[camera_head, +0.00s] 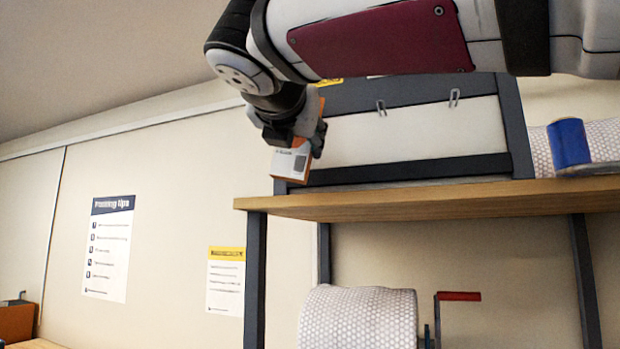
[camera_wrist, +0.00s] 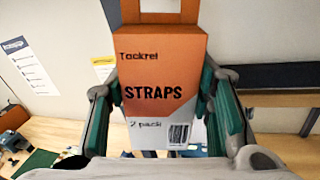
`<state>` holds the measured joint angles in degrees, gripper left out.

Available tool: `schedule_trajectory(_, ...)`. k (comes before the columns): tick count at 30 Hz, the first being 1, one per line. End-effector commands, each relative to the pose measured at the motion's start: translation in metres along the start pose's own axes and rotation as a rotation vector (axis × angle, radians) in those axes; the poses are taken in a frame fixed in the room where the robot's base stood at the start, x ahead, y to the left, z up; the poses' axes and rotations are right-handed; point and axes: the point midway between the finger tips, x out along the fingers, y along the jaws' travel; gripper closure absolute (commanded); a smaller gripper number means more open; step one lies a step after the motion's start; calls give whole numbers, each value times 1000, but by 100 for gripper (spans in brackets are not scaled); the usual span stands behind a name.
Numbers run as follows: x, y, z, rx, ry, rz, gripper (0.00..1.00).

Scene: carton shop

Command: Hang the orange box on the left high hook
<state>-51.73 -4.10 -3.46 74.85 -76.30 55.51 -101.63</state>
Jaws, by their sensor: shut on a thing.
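The orange box (camera_head: 292,158), orange with a pale lower part, is held in my gripper (camera_head: 297,139) at the left end of the rack above the shelf. In the wrist view the orange box (camera_wrist: 162,85) reads "STRAPS", is upright, and has a hang tab with a slot at its top. My gripper (camera_wrist: 168,118) is shut on its two sides with green-lined fingers. Two small hooks show on the rack: the left hook (camera_head: 381,107) and the right hook (camera_head: 454,97). Both look bare. The box is left of both and apart from them. My arm hides part of the rack's top.
The dark-framed rack panel (camera_head: 415,133) stands on a wooden shelf (camera_head: 400,203). A blue spool (camera_head: 568,143) and a bubble-wrap roll (camera_head: 605,139) are at the right. Another roll (camera_head: 358,318) and a red-handled tool (camera_head: 459,296) are below. Posters (camera_head: 109,247) hang on the wall.

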Motion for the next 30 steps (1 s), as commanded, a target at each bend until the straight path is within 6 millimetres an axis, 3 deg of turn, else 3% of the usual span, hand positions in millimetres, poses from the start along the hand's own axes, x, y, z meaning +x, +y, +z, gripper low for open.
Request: schedule_trajectory(30, 50, -15, -5, -1, -1, -1, 83)
